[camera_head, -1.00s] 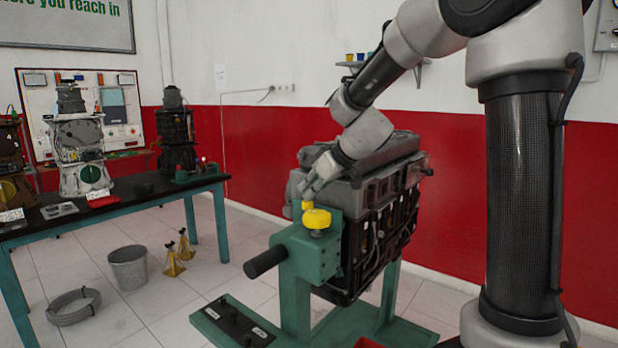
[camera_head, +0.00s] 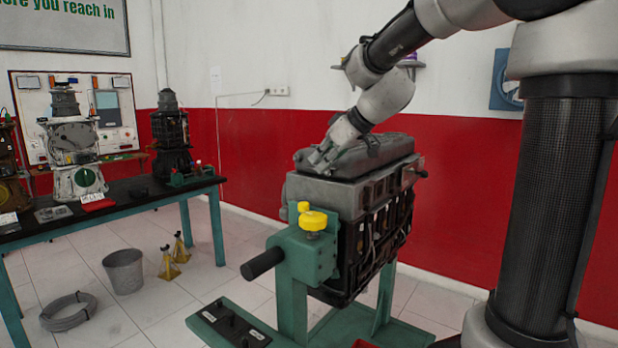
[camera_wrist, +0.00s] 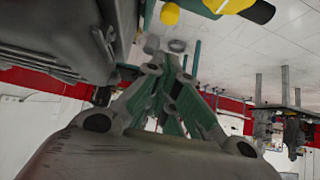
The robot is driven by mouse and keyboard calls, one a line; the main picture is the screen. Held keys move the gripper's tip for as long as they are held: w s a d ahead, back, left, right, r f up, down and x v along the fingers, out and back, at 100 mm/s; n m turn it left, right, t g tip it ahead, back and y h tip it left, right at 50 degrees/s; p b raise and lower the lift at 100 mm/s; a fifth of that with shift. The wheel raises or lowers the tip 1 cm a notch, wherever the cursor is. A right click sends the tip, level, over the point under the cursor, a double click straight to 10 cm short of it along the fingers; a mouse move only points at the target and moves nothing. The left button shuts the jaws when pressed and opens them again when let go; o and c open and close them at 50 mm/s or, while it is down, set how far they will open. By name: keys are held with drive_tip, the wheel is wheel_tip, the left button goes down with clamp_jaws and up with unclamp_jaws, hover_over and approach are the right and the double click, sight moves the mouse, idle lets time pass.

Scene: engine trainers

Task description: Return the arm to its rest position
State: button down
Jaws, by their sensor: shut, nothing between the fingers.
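My arm reaches in from the upper right in the head view, bent down toward the engine. My gripper (camera_head: 320,160) is shut and empty. It shows in front of the grey top of the engine (camera_head: 350,185), above the yellow knob (camera_head: 313,221) and apart from it. Whether it touches the engine cannot be told. In the wrist view the gripper's fingers (camera_wrist: 172,62) come together, with the engine's grey side close on the left.
The engine hangs on a green stand (camera_head: 295,300) with a black handle (camera_head: 263,263). A workbench (camera_head: 150,192) with other engine models stands at the left. A bucket (camera_head: 124,270), yellow jack stands (camera_head: 172,262) and a coiled hose (camera_head: 68,311) are on the floor. A red-and-white wall is behind.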

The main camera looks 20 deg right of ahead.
drive_tip(key=s+d+f+m+g+h, duration=0.1)
drive_tip(key=s+d+f+m, duration=0.1)
drive_tip(key=s, duration=0.8)
drive_tip(key=s+d+f+m+g+h, duration=0.1)
drive_tip(key=s+d+f, duration=0.3)
drive_tip(key=s, duration=0.6)
drive_tip(key=s+d+f+m+g+h, duration=0.1)
drive_tip(key=s+d+f+m+h, duration=0.2)
drive_tip(key=s, duration=0.7)
drive_tip(key=shift+d+f+m, duration=0.2)
drive_tip(key=shift+d+m, duration=0.4)
drive_tip(key=shift+d, duration=0.35)
drive_tip(key=shift+s, duration=0.1)
